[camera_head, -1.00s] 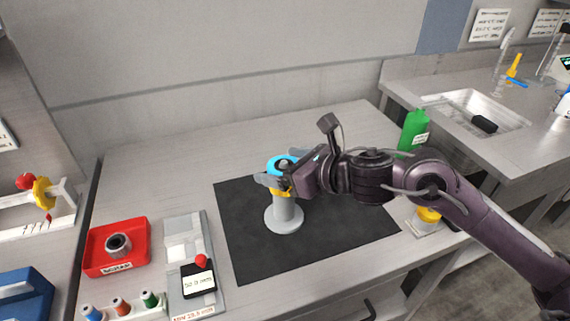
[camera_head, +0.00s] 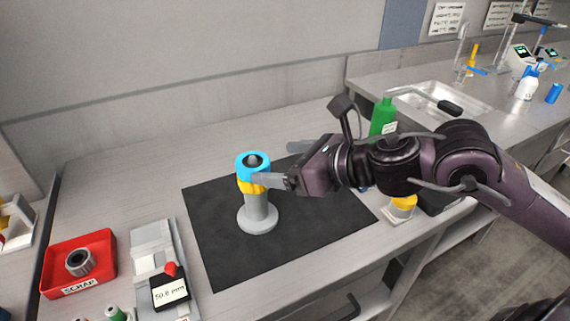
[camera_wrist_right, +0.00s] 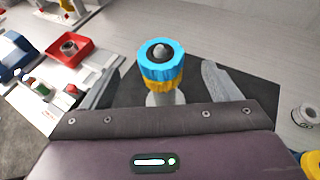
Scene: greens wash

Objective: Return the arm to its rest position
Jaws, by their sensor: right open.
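My right gripper (camera_head: 285,164) is open and empty, just right of a grey stand (camera_head: 257,212) on the black mat (camera_head: 222,257). A blue ring (camera_head: 254,164) and a yellow ring below it sit around the top of the stand, which is upright. In the right wrist view the blue ring (camera_wrist_right: 161,60) and the yellow ring (camera_wrist_right: 162,84) are ahead of the spread fingers, with no finger closed on them. My right arm reaches in from the right side. My left gripper is not in view.
A green bottle (camera_head: 382,118) stands behind my right arm. A sink (camera_head: 440,100) is at the back right. The counter behind the mat is clear.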

